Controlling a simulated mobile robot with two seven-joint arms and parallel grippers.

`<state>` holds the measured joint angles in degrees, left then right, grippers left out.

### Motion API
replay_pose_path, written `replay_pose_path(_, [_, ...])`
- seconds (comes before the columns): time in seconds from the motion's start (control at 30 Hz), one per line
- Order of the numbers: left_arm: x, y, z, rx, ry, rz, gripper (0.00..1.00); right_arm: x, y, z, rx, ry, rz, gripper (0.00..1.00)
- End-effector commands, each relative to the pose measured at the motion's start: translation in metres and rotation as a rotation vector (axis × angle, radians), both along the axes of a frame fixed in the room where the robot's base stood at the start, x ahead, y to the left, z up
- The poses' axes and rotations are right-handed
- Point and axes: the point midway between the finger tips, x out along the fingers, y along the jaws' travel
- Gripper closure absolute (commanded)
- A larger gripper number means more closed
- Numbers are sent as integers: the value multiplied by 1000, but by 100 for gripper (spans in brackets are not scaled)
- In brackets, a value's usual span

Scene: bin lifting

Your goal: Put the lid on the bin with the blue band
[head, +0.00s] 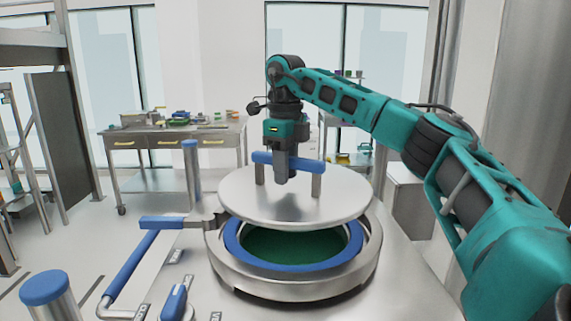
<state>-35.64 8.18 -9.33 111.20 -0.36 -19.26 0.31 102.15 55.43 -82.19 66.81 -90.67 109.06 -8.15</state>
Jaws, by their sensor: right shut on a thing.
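The round silver lid (245,199) hangs level above the bin, with a gap between them. Its blue handle (312,167) stands on two grey posts. My right gripper (282,180) points straight down at the handle and is shut on it. The bin (294,284) is a wide steel ring set in the table, with a blue band (268,264) inside its rim and a dark green interior. The lid covers the far part of the opening from view and sits slightly behind the bin's centre in the picture. My left gripper is not in view.
A clamp with a blue-gripped lever (130,262) stands at the bin's left. A blue-capped post (45,288) is at the front left, another (190,170) behind. A workbench (175,130) with small items stands farther back.

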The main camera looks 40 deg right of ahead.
Motion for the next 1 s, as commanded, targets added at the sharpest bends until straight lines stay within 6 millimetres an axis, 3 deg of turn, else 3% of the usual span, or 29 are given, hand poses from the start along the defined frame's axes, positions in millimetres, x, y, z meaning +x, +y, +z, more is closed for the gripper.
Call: replay_pose_path(1.0, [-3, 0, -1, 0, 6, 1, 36, 0, 0, -61, 3, -8, 0, 100])
